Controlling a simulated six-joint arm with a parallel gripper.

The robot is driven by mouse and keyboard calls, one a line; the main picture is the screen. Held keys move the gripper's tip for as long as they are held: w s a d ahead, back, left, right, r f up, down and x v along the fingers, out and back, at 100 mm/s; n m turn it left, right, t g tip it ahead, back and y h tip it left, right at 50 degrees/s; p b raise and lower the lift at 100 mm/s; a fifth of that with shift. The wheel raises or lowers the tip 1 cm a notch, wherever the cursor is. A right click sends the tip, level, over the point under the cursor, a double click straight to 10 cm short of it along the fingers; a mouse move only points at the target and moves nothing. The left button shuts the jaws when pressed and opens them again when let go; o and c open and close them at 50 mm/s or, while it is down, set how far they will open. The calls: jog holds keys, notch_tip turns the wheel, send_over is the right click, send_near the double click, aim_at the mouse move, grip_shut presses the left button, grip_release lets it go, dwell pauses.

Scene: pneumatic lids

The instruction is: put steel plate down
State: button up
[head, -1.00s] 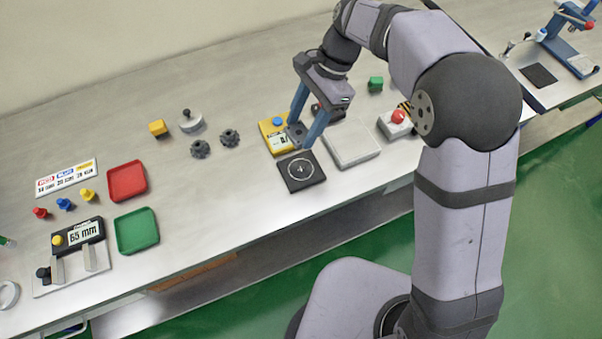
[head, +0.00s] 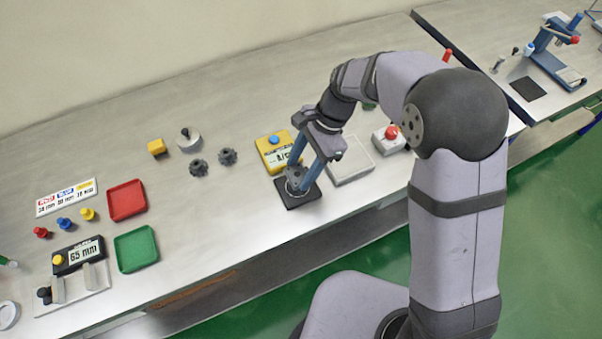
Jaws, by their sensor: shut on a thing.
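My gripper (head: 300,180) is shut on a small dark grey piece (head: 295,173), which I take to be the steel plate. Its fingers cover part of it. The fingertips are low over the black square pad (head: 312,195) at the front of the bench. I cannot tell whether the plate touches the pad or hangs just above it. The pad's round white marking is mostly hidden by the plate and fingers.
A yellow box with a display and blue button (head: 266,153) stands just behind the pad. Two dark knobbed parts (head: 228,156) lie to the left. The bench front edge is close.

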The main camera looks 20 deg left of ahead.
aim_at(305, 171)
jog(key=shift+f+p, duration=0.5)
jog(key=shift+f, duration=1.5)
jog(key=shift+f, duration=0.2)
jog(key=o, duration=1.3)
jog(key=shift+o, duration=0.2)
jog(key=shift+r, duration=0.1)
jog(key=b+v, duration=0.3)
jog(key=v, duration=0.9)
jog(key=shift+r, duration=0.1)
